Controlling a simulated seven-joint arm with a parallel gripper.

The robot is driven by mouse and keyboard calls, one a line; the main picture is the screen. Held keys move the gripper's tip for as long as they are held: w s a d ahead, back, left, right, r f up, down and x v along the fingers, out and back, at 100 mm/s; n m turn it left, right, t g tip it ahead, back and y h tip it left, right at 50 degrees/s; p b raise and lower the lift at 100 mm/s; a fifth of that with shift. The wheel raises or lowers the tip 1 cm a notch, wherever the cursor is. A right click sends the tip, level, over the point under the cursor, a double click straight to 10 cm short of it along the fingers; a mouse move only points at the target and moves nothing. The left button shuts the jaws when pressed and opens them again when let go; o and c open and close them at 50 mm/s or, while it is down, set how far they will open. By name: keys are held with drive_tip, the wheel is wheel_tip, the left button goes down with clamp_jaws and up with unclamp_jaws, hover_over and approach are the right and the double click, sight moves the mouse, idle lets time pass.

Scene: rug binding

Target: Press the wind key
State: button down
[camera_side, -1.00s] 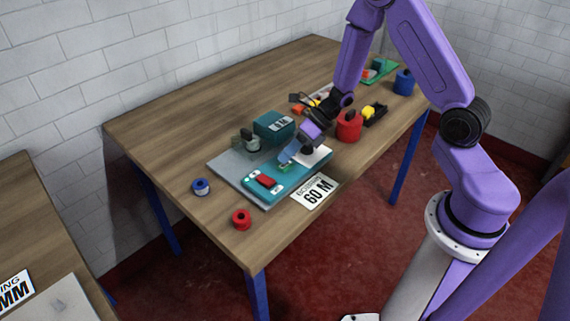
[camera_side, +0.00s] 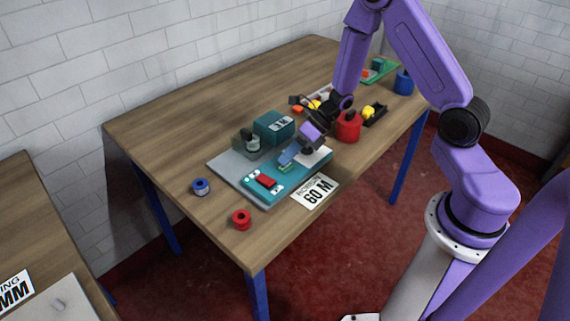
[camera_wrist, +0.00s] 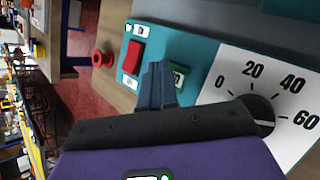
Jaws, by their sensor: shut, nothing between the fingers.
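The teal control panel (camera_side: 276,188) sits on a grey base plate (camera_side: 226,170) on the table. A red key (camera_side: 266,181) is toward its left end; it also shows in the wrist view (camera_wrist: 133,57). A green key (camera_wrist: 179,74) is in the wrist view, partly hidden by my fingers. I cannot read which key is the wind key. My gripper (camera_side: 285,160) is shut and empty, pointing down at the panel by the green key. In the wrist view its fingertips (camera_wrist: 157,66) are beside the green key; I cannot tell whether they touch it.
A dial (camera_wrist: 262,110) on a white scale is right of my fingers in the wrist view. A teal box (camera_side: 273,127) stands behind the panel. A red spool (camera_side: 241,219) and a blue spool (camera_side: 200,187) lie left. A red container (camera_side: 348,127) is near my wrist.

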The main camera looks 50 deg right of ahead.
sight(288, 164)
drive_tip(key=shift+r, duration=0.85)
drive_tip(key=shift+r, duration=2.5)
